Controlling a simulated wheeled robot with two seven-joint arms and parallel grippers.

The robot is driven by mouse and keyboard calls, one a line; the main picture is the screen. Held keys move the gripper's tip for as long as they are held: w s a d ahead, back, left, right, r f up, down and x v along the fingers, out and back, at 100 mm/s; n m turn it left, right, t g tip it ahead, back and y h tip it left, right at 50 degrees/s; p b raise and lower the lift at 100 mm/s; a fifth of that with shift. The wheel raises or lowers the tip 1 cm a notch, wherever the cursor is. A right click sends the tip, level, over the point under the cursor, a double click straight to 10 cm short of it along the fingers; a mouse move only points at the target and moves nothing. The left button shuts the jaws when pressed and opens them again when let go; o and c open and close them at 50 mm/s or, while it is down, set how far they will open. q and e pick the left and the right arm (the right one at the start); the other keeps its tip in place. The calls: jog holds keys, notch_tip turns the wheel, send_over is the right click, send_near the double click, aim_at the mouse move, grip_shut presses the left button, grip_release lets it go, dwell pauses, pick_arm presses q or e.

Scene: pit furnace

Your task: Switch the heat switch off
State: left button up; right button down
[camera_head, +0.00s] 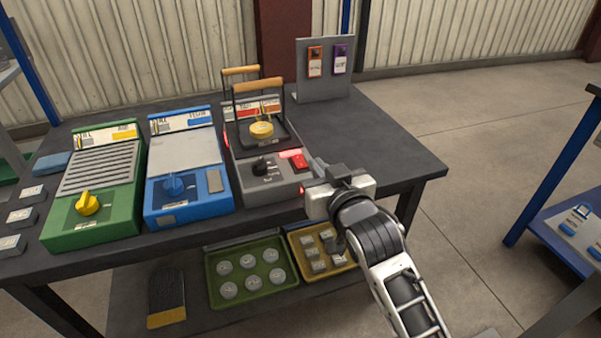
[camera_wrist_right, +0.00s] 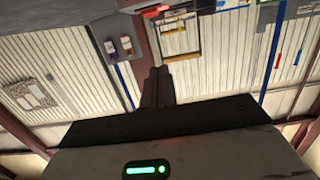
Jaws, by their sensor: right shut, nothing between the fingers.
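The grey pit furnace unit (camera_head: 262,184) stands on the dark table, with a black knob and a red lit rocker switch (camera_head: 298,161) on its front panel. The red switch glows. My right gripper (camera_head: 317,164) is shut and empty, close by the right side of the switch; I cannot tell whether it touches. In the right wrist view a red glowing part (camera_wrist_right: 155,10) shows at the top edge, and my gripper body with a green light fills the bottom. My left gripper is not in view.
A yellow round piece (camera_head: 262,129) sits on the furnace under wooden-handled frames. Blue (camera_head: 183,155) and green (camera_head: 92,189) units stand to its left. A grey panel (camera_head: 323,88) with two tags stands behind. The table's right part is clear. Trays lie on the shelf below.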

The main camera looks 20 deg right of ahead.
jog(key=shift+r, duration=0.1)
jog(key=shift+w, duration=0.1)
jog(key=b, duration=0.1)
send_over(300, 166)
jog(key=shift+f, duration=0.7)
notch_tip(300, 166, down, 3)
jog(key=shift+r+b, duration=0.1)
jog(key=shift+b, duration=0.45)
jog(key=shift+f, duration=0.55)
